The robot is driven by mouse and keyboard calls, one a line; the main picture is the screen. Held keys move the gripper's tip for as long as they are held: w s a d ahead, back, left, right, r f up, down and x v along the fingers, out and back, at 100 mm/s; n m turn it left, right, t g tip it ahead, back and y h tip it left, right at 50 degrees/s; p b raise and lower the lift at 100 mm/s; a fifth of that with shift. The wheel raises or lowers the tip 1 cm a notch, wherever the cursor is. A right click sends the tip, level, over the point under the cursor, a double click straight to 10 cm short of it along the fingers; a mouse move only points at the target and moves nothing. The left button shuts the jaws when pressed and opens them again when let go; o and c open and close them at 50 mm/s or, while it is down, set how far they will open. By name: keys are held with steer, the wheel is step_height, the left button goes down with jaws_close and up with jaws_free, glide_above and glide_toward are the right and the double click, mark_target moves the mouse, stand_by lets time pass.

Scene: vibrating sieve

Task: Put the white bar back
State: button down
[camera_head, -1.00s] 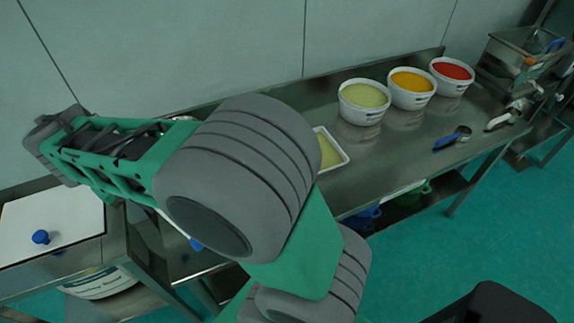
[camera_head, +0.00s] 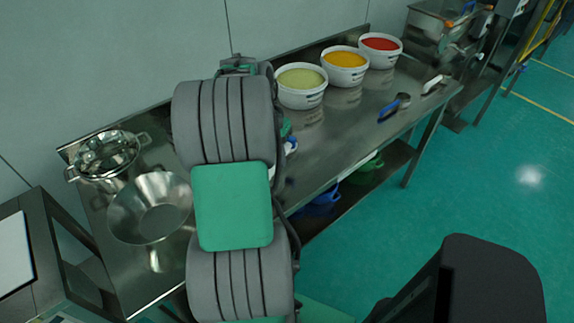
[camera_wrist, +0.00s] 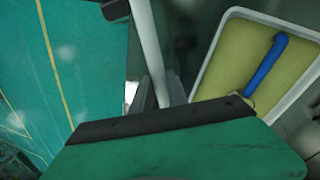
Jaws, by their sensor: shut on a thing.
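The white bar (camera_wrist: 148,45) shows in the wrist view as a slim pale rod running from the top edge down to the fingers. My gripper (camera_wrist: 160,92) is shut on it, with dark fingers at its lower end. In the head view my arm's thick grey links hide the gripper and the bar. The place where the bar belongs cannot be made out.

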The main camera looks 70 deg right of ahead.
mark_target(290, 184)
steer(key=shift+m, duration=0.6)
steer(key=s+f+b, duration=0.1)
steer(key=f, duration=0.1)
steer(key=s+d+f+b, duration=0.1)
steer(key=f+b, duration=0.1)
steer(key=s+f+b, duration=0.1)
steer(key=f+b, duration=0.1)
steer(key=f, duration=0.1)
steer(key=shift+d, duration=0.2)
steer(key=shift+f+b, duration=0.35)
steer(key=shift+f, duration=0.05)
steer(key=c, duration=0.7)
jaws_free()
steer(key=shift+r, duration=0.1)
steer(key=shift+r+p, duration=2.95)
steer(key=shift+r, duration=0.5)
